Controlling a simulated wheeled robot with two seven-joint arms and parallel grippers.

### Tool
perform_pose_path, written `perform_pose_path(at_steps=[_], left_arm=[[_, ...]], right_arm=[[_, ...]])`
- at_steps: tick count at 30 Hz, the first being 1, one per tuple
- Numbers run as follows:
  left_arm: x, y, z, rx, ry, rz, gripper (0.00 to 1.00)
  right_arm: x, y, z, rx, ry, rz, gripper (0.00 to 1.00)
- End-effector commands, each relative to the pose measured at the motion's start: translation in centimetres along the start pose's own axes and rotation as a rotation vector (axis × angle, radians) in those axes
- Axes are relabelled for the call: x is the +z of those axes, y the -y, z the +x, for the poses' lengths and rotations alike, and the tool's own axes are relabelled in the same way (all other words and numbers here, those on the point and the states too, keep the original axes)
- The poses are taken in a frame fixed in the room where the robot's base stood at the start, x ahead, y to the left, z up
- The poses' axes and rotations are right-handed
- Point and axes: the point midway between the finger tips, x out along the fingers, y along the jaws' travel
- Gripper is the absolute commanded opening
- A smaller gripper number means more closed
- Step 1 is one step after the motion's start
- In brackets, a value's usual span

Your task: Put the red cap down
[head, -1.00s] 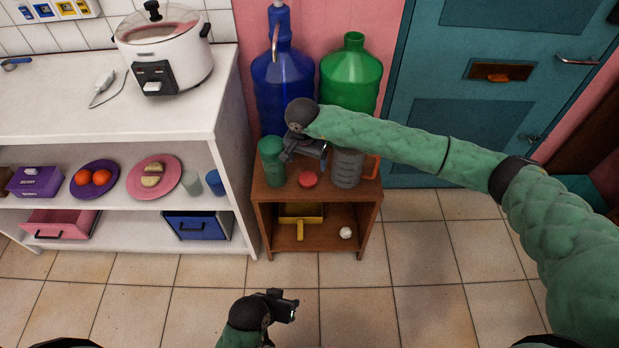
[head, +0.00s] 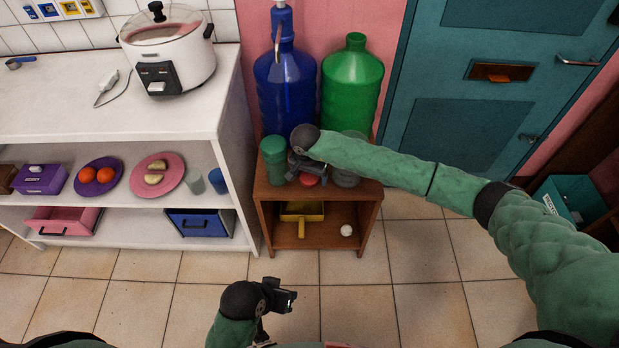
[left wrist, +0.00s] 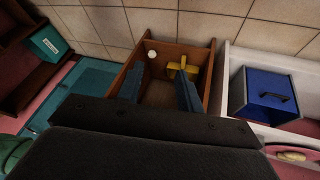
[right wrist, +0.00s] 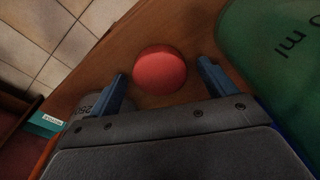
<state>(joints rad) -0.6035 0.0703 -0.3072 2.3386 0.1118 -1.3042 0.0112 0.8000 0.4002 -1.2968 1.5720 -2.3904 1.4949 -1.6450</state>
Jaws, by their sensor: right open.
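The red cap (head: 309,181) lies on top of the small brown wooden shelf (head: 263,201), between a green container and a grey one. In the right wrist view the red cap (right wrist: 160,69) rests flat on the wood, just beyond and between the open fingers. My right gripper (head: 304,174) is open and above the cap, partly covering it in the head view; its fingers also show in the right wrist view (right wrist: 163,84). My left gripper (head: 290,300) hangs low in front of the shelf, away from the cap. Its two fingers (left wrist: 158,92) stand apart with nothing between them.
The green container (head: 273,160) stands left of the cap and the grey jug (head: 346,178) right of it, partly behind my arm. A blue bottle (head: 286,90) and a green bottle (head: 351,85) stand behind. A yellow dustpan-like item (head: 301,212) and a white ball (head: 346,230) are below.

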Motion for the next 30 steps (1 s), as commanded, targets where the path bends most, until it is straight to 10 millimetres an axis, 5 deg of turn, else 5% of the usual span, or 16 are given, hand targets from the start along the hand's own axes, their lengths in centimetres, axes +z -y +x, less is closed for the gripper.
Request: perform_pose_path(at_steps=[4, 12, 26, 30], left_arm=[[0.1, 0.0, 0.1, 0.000, 0.002, 0.000, 0.36], [0.2, 0.0, 0.3, 0.000, 0.005, -0.001, 0.36], [0.1, 0.1, 0.6, 0.000, -0.007, 0.000, 0.36], [0.8, 0.7, 3.5, -0.004, -0.024, -0.004, 0.36]], right_arm=[[0.0, 0.0, 0.0, 0.000, 0.000, 0.000, 0.83], [0.0, 0.0, 0.0, 0.000, 0.000, 0.000, 0.36], [-0.2, 0.0, -0.9, -0.002, -0.001, 0.000, 0.32], [-0.5, 0.1, -2.9, -0.002, -0.003, -0.002, 0.32]])
